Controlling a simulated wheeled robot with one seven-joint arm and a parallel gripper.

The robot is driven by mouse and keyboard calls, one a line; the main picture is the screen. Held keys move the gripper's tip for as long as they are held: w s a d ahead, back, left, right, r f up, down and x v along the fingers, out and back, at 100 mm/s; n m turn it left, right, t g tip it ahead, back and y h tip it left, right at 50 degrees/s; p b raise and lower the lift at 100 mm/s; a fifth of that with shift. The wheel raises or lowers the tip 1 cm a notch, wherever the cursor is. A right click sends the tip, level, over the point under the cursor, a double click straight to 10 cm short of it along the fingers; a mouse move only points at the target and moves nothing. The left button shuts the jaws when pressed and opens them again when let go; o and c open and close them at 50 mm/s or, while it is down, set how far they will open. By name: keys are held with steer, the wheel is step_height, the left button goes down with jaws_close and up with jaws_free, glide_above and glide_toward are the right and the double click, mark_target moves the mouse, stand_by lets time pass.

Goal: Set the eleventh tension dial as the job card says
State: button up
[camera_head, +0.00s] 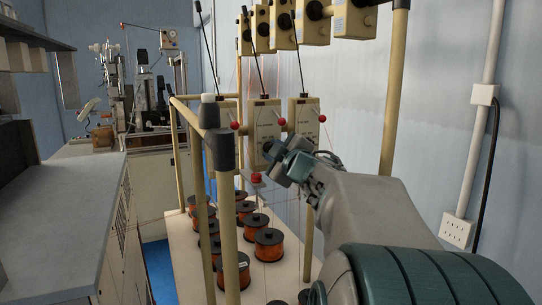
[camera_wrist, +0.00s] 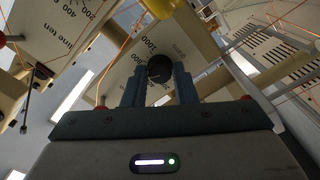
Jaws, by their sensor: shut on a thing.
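My gripper (camera_head: 275,163) is at the front of a cream tension box (camera_head: 264,118) hanging in the tube frame. In the wrist view my gripper (camera_wrist: 160,90) is shut on a round black dial knob (camera_wrist: 160,67), one finger on each side. The dial plate (camera_wrist: 122,80) behind the knob shows printed numbers, among them 1000; the knob's pointer setting cannot be read. A neighbouring plate at upper left in the wrist view reads "line ten" (camera_wrist: 72,42). I cannot make out a job card.
Another tension box (camera_head: 303,113) hangs just right, with red balls and thin wires close by. A frame post (camera_head: 226,220) stands in front. Copper wire spools (camera_head: 268,245) crowd the shelf below. A grey cabinet (camera_head: 60,205) stands at left.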

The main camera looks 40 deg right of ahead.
steer(key=shift+n, duration=0.5)
steer(key=o, duration=1)
steer(key=p+v, duration=0.4)
steer(key=v, duration=0.9)
steer(key=shift+s, duration=0.4)
steer(key=shift+a+f, duration=0.1)
